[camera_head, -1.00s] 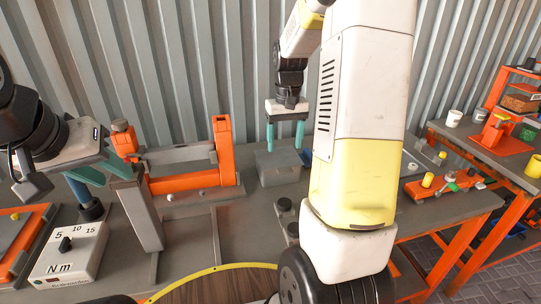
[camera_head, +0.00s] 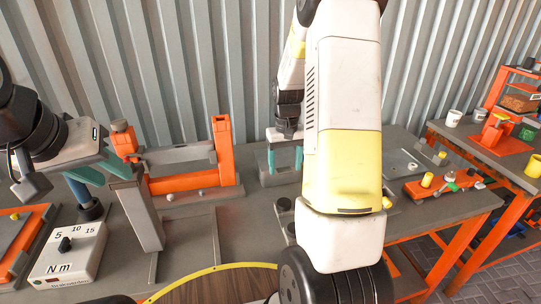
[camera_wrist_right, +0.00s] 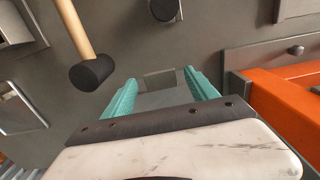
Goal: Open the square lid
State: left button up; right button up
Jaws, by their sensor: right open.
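A grey box-shaped piece with a flat square top, which looks like the square lid (camera_head: 282,178), sits on the grey bench below my right gripper. My right gripper (camera_head: 285,163) is open, its teal fingers pointing down at either side of this piece. In the right wrist view the gripper (camera_wrist_right: 160,82) has a grey surface (camera_wrist_right: 165,99) between its fingers; I cannot tell whether they touch it. My left gripper (camera_head: 100,185) is open over the bench at the left, away from the lid. My right arm hides part of the bench.
An orange clamp frame (camera_head: 190,181) stands left of the lid. A torque box (camera_head: 68,252) lies at the front left. In the right wrist view a mallet (camera_wrist_right: 90,72) lies on the bench. An orange tray with small parts (camera_head: 440,186) is at the right.

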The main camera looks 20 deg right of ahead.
grip_shut()
jog(key=shift+r, duration=0.2)
